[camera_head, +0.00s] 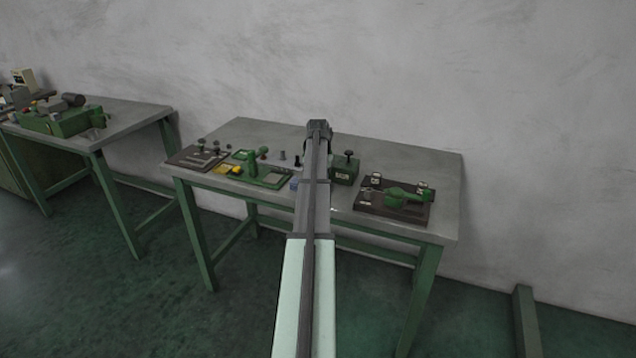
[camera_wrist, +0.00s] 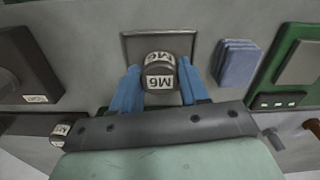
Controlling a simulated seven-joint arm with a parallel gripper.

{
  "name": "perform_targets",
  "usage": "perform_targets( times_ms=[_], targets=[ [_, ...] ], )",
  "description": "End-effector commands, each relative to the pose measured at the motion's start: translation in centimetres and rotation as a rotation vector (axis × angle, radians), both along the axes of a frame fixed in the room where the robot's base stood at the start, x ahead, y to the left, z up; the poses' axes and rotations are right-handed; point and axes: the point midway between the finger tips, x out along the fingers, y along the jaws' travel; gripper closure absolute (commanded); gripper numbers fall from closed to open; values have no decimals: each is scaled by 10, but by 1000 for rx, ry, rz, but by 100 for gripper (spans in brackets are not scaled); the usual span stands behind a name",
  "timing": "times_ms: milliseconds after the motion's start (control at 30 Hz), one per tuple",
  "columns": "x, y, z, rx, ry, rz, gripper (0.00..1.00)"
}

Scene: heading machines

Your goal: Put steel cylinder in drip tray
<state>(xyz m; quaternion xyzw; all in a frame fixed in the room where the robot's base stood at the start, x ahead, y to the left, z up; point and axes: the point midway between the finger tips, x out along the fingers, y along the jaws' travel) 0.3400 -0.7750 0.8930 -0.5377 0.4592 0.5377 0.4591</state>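The fingers appear closed against the cylinder's sides. In the wrist view the cylinder overlaps a shallow square grey tray (camera_wrist: 132,46), which looks like the drip tray. How high the cylinder is above the tray is hard to tell.
A blue block (camera_wrist: 237,62) lies beside the tray, with a green fixture (camera_wrist: 295,75) beyond it. A knobbed green box (camera_head: 345,170) stands right of my arm. A dark board (camera_head: 375,210) with labelled cylinders is farther right. The table's (camera_head: 435,165) back right is clear.

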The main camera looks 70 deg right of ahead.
Motion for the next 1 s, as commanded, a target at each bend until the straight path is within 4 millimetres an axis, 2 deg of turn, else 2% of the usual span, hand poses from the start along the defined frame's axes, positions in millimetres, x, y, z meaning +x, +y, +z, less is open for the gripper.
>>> perform_targets(
  times_ms=[33, 233, 567, 767, 1000],
  targets=[
    [0, 0, 0, 0, 0, 0, 51],
    [0, 0, 0, 0, 0, 0, 33],
    [0, 0, 5, -1, 0, 0, 33],
    [0, -1, 32, -2, 0, 0, 33],
    [0, -1, 78, -2, 0, 0, 33]
  ],
)
